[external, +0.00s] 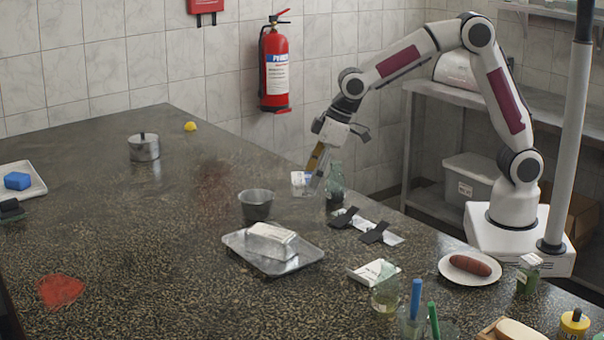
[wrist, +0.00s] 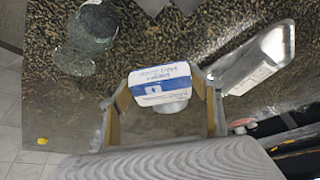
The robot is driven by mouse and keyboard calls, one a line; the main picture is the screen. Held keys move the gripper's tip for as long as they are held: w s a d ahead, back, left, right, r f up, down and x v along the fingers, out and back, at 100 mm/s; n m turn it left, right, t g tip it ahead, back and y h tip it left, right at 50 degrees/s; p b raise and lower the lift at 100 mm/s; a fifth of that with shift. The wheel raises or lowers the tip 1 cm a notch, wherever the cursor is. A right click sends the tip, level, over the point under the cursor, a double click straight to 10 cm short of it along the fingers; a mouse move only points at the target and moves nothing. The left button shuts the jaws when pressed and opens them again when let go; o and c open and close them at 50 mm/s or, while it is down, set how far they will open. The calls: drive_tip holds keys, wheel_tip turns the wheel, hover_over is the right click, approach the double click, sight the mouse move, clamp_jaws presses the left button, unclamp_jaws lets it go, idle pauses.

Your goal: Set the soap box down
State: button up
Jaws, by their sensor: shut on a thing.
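The soap box (external: 298,179) is a small white carton with a blue band. It sits between the fingers of my gripper (external: 312,178), which points down near the counter's back edge. In the wrist view, the soap box (wrist: 160,84) is gripped between both fingers (wrist: 160,92), its printed face toward the camera. My gripper is shut on it. The box's underside is hidden, and I cannot tell whether it touches the counter (external: 190,240).
A green glass bottle (external: 335,186) stands close by my gripper. Black-and-white strips (external: 366,225) lie to the right. The counter's left-middle is mostly clear.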

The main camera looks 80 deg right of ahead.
drive_tip(key=w+d+r+m, duration=0.1)
drive_tip(key=w+d, duration=0.4)
drive_tip(key=d, duration=0.2)
drive_tip(key=w+d+r+m, duration=0.1)
drive_tip(key=w+d+r, duration=0.1)
drive_tip(key=w+d, duration=0.3)
drive_tip(key=shift+w+d+r+h, duration=0.15)
drive_tip(key=shift+w+d+h, duration=0.2)
drive_tip(key=shift+d, duration=1.3)
drive_tip(key=shift+s, duration=0.15)
drive_tip(key=shift+f, duration=3.15)
drive_tip(key=shift+f, duration=0.15)
drive_tip(key=shift+f, duration=1.7)
drive_tip(key=shift+f, duration=0.1)
